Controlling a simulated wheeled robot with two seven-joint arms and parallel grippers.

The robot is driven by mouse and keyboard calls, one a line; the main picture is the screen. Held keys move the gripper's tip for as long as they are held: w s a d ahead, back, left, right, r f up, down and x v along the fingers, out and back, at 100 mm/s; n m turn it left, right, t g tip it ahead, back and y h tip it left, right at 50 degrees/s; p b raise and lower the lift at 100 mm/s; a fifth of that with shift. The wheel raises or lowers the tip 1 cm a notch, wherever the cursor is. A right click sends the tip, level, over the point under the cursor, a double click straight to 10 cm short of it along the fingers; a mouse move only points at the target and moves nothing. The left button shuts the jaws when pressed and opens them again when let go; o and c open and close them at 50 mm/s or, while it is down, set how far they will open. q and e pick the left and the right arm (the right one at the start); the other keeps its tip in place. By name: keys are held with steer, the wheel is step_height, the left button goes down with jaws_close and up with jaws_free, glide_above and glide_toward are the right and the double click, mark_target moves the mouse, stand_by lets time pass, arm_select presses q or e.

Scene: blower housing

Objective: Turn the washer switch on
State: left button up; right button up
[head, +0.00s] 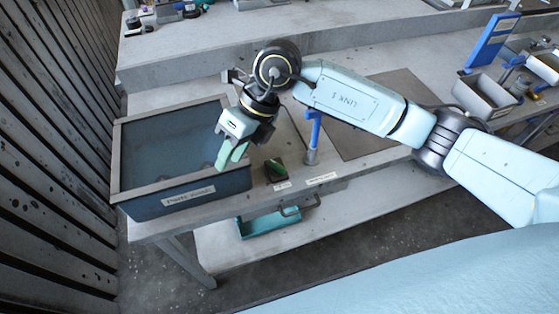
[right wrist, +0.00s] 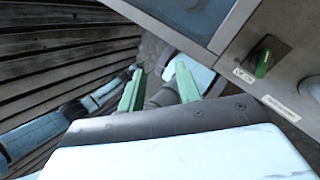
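The washer switch (head: 276,170) is a dark square plate with a green knob on the front of the bench, right of the wash tank. In the right wrist view the green knob (right wrist: 263,62) stands at the upper right, above a small white label. My right gripper (head: 231,153) hangs over the tank's right front corner, left of the switch and apart from it. Its green fingers (right wrist: 158,88) are spread with nothing between them. A pale blue arm with dark joints, probably my left, shows at the left of the wrist view; its gripper cannot be made out.
The tank (head: 181,204), labelled "Parts wash", fills the bench's left end. A blue-handled post (head: 312,135) stands behind and right of the switch. A handle (head: 300,208) and a teal tray (head: 268,223) lie below. Grey bins (head: 483,96) stand at right.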

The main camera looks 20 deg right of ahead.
mark_target(279, 166)
steer(key=w+d+m+t+h, duration=0.1)
steer(key=w+d+h, duration=0.4)
steer(key=d, duration=0.6)
steer(key=shift+h, duration=0.6)
steer(key=f, duration=1.3)
steer(key=shift+s+a+f+p, duration=0.1)
steer(key=shift+s+f+p, duration=0.05)
steer(key=shift+s+p, duration=0.2)
jaws_close()
